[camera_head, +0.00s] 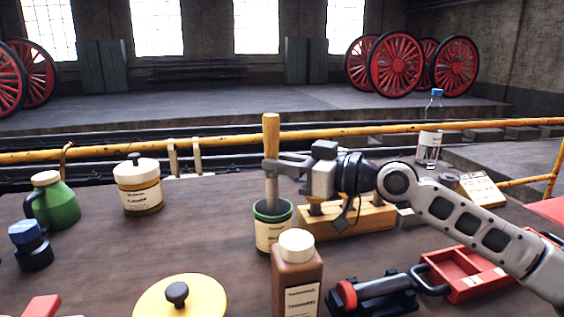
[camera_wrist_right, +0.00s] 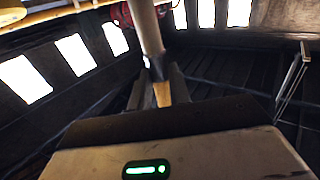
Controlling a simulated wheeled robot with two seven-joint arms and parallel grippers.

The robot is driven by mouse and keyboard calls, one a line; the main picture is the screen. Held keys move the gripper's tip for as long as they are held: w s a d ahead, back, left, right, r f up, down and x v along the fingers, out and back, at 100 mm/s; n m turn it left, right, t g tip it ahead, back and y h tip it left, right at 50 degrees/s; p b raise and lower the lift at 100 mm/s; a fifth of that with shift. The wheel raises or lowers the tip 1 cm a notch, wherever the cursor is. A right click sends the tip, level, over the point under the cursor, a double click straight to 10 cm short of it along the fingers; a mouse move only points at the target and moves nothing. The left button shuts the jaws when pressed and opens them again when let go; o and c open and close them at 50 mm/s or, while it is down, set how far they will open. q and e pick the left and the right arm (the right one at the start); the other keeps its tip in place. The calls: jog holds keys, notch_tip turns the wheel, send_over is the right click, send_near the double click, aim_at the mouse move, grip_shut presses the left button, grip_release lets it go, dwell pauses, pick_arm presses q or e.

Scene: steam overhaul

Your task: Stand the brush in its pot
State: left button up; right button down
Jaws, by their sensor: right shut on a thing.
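The brush (camera_head: 271,135) is upright, with a wooden handle on top and a grey lower part. Its pot (camera_head: 274,234) is cream-labelled with a green rim and stands on the bench. The brush's lower end reaches into the pot's mouth; the tip is hidden by the front wall, so I cannot tell whether it touches the bottom. My right gripper (camera_head: 271,166) comes in from the right and is shut on the brush above the pot. In the right wrist view the brush (camera_wrist_right: 147,28) stands between the fingers (camera_wrist_right: 160,92). My left gripper is not in view.
A wooden block (camera_head: 345,222) stands right of the pot, under my right wrist. A brown bottle (camera_head: 297,278) stands close in front. A yellow lid (camera_head: 180,303), amber jar (camera_head: 140,188), green jug (camera_head: 54,203) and red tray (camera_head: 468,282) are around. Bare bench lies left of the pot.

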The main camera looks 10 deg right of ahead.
pick_arm(q)
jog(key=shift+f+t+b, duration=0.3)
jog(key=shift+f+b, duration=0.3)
jog(key=shift+b, duration=1)
pick_arm(e)
jog(key=shift+f, duration=2)
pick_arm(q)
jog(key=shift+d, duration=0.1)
pick_arm(e)
jog(key=c, duration=1.2)
grip_release()
jog(key=shift+c, duration=0.2)
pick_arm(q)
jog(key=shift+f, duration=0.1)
pick_arm(e)
jog(key=b, duration=0.7)
send_near(277, 183)
jog(key=v, duration=0.7)
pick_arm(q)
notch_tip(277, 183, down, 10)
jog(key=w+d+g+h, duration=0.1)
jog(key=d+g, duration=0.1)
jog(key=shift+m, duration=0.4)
